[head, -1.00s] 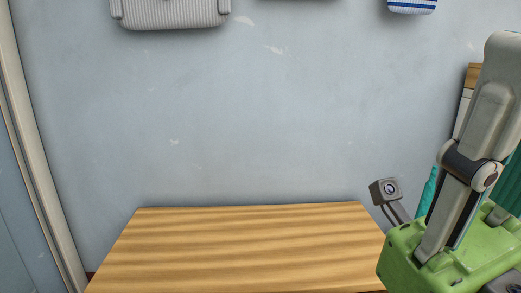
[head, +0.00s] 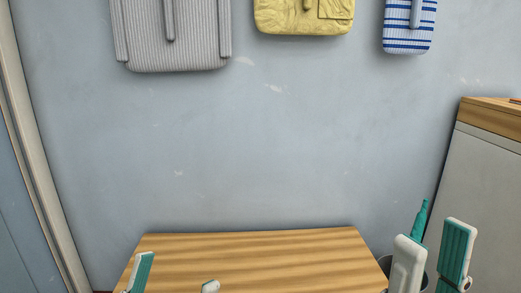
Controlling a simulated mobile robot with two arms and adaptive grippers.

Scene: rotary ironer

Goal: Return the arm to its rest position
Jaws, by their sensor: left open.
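My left gripper (head: 174,281) shows at the bottom edge, low in front of the wooden table. Its left finger with a teal pad and the tip of its right finger stand well apart, with only table surface visible between them. My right gripper (head: 432,258) is at the lower right, in front of the table's right end. Its two pale fingers point up with a gap between them, and I see nothing held. The rest of both grippers and arms is below the picture. No ironer is in view.
The wooden table (head: 250,250) stands against the grey wall and looks bare. A grey bin (head: 384,264) with a teal object (head: 420,218) stands behind my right gripper. A pale cabinet (head: 485,185) is at right. Grey (head: 195,50), yellow (head: 285,22) and striped (head: 402,42) items hang above.

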